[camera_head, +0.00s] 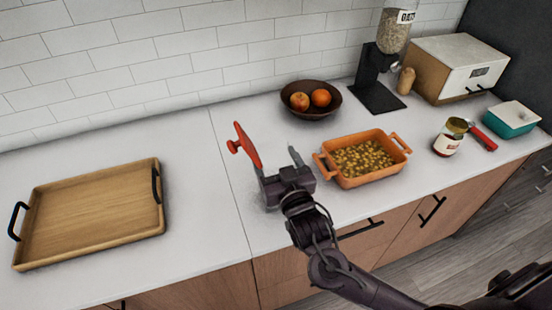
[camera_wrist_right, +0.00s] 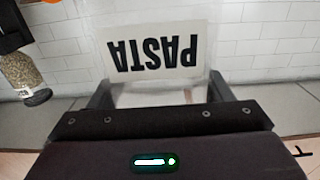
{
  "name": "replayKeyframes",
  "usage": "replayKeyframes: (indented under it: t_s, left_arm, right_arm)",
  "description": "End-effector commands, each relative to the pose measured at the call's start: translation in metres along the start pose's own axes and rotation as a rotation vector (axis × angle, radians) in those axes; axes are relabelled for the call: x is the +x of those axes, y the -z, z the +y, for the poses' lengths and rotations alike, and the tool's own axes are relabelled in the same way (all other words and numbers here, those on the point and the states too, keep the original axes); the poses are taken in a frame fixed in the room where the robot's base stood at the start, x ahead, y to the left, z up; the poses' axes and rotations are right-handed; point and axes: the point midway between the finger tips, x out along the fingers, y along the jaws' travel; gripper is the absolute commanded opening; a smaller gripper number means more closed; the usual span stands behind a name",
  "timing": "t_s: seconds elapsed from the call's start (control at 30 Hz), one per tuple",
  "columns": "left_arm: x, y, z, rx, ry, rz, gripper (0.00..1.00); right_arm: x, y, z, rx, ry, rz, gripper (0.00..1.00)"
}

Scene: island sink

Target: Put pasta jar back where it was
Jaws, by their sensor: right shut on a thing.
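The pasta jar (camera_wrist_right: 155,55) is clear, with a white label that reads PASTA upside down in the right wrist view. It sits between the fingers of my right gripper (camera_wrist_right: 160,95), which is shut on it. In the head view my right gripper (camera_head: 281,165) is over the counter, left of the orange baking dish. A red lid with a knob (camera_head: 246,146) shows at its fingers, with the knob facing left, so the jar looks tipped over. Its clear body hardly shows there. I cannot tell whether it touches the counter. My left gripper is not in view.
An orange baking dish (camera_head: 325,172) of food is close right of the gripper. A fruit bowl (camera_head: 296,108) is behind it. A wooden tray (camera_head: 95,212) lies left. A grain dispenser (camera_head: 393,32), opened jar (camera_head: 450,137) and teal container (camera_head: 512,120) stand right. Counter between tray and gripper is clear.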

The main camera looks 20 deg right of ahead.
Motion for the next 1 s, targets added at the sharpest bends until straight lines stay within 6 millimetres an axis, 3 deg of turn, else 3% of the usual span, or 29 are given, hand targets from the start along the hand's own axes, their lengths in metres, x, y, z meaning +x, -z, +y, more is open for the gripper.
replayKeyframes:
  t_s: [0.17,0.2,0.33,0.67,0.77,1.0]
  left_arm:
    - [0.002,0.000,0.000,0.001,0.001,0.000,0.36]
    - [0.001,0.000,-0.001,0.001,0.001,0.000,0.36]
    - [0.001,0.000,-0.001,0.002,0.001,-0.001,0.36]
    - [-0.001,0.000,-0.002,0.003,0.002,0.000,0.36]
    - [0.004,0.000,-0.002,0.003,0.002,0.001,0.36]
    - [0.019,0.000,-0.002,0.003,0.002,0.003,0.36]
  right_arm:
    - [0.000,-0.002,0.000,0.002,-0.001,0.004,0.13]
    - [0.000,-0.003,0.000,0.000,-0.001,0.000,0.78]
    - [0.000,-0.002,0.000,0.000,-0.001,0.000,0.94]
    - [0.000,0.002,0.000,0.000,0.000,0.001,0.94]
    - [-0.011,-0.003,0.000,0.002,0.001,-0.003,0.94]
    - [-0.060,-0.004,-0.001,0.003,0.002,-0.005,0.94]
